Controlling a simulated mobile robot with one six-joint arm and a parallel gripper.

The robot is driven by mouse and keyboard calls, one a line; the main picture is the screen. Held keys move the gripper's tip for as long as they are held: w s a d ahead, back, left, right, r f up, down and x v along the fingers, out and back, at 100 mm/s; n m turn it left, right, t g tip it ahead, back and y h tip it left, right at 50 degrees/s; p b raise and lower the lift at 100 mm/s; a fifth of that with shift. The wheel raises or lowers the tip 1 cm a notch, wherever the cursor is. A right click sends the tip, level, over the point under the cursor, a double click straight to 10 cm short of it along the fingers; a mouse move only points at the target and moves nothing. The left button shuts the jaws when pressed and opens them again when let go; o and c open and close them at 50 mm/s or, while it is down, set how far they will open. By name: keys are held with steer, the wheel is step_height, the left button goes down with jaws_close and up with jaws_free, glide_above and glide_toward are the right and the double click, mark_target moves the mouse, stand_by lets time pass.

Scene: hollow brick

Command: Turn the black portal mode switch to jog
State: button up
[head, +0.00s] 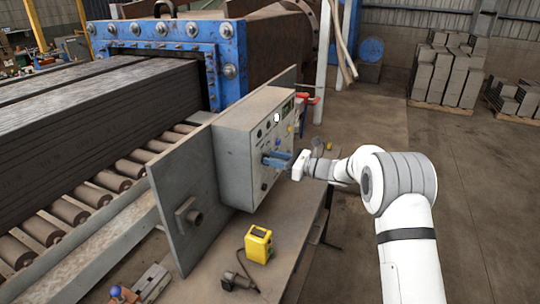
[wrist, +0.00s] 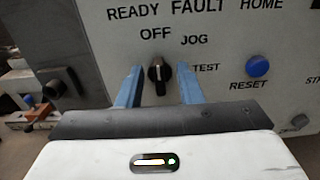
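The black mode switch (wrist: 159,75) is a small knob on the pale control panel (wrist: 225,50). Its handle stands about upright, with a light mark near the top, toward the OFF label. JOG is printed to the upper right of it and TEST to its right. My gripper (wrist: 159,70) is open, with one blue finger on each side of the knob and a visible gap on both sides. In the head view my gripper (head: 277,160) is at the front face of the grey control box (head: 232,160), and it hides the knob there.
A blue RESET button (wrist: 257,66) sits to the right of the knob. A yellow device (head: 258,244) stands on the bench below the box. A roller conveyor (head: 75,210) with dark slabs lies to the left.

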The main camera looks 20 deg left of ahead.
steer(key=shift+a, duration=0.2)
steer(key=shift+c, duration=0.3)
jaws_close()
steer(key=shift+w+d+f+m+p, duration=0.15)
steer(key=shift+m+p, duration=0.5)
steer(key=shift+m, duration=0.8)
steer(key=shift+w+a+m+p, duration=0.15)
steer(key=shift+m+p, duration=0.45)
steer(key=shift+m, duration=0.9)
steer(key=shift+w+d+f+m+p, duration=0.15)
steer(key=shift+m+p, duration=0.5)
steer(key=shift+m, duration=0.8)
